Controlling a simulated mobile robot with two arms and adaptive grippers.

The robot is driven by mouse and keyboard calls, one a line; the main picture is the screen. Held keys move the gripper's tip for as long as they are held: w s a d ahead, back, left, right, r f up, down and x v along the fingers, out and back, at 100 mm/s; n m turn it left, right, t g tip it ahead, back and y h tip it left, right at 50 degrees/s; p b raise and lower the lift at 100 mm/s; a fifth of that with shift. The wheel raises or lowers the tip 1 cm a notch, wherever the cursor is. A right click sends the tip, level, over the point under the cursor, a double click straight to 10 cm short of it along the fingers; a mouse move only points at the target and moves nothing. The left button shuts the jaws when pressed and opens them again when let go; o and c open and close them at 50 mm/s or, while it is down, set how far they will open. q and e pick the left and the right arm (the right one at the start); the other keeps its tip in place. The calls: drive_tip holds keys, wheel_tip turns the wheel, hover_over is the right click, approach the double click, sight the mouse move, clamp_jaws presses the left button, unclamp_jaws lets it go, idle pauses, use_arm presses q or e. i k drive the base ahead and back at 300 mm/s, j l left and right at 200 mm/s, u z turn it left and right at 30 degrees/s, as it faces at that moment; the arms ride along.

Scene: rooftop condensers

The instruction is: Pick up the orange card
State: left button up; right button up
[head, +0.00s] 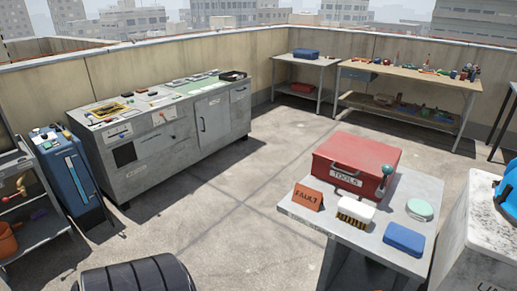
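The orange card (308,197) stands propped up on the near grey table (342,225), at its left end, and reads "FAULT". It is just left of a brush (355,213) with a white back, and in front of the red toolbox (355,164) marked "TOOLS". The card's face is fully visible, and nothing covers it. Neither of my grippers shows in the head view.
A blue box (404,239) and a pale green round item (419,209) lie on the same table. A white unit (480,240) stands close on the right. A long grey cabinet (160,148) lines the left wall. The middle floor is clear.

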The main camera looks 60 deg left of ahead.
sight(311, 198)
drive_tip(key=u, duration=1.35)
